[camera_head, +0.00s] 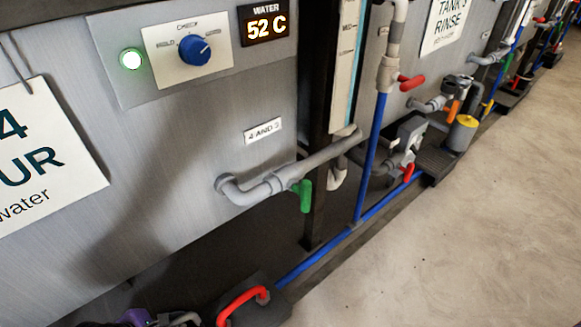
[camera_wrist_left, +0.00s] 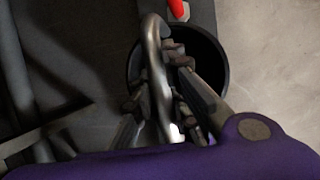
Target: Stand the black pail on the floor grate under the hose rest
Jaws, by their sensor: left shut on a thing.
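The black pail (camera_wrist_left: 221,62) shows in the left wrist view as a dark round opening with a thin rim, partly hidden by the fingers. My left gripper (camera_wrist_left: 165,92) is shut on the pail's curved silver handle (camera_wrist_left: 152,38), and the pail hangs below it. In the head view only a bit of my purple left gripper (camera_head: 136,317) shows at the bottom edge; the pail cannot be made out there. I cannot tell the hose rest for certain. A dark ridged slab (camera_head: 437,160) on the floor by the pipes may be a grate. My right gripper is not in view.
A dark block with a red handle (camera_head: 243,300) lies low beside my left gripper. A grey pipe with a green valve lever (camera_head: 305,195) juts from the tank wall (camera_head: 150,165). A blue pipe (camera_head: 320,254) runs along the floor edge. Open floor (camera_head: 470,240) lies to the right.

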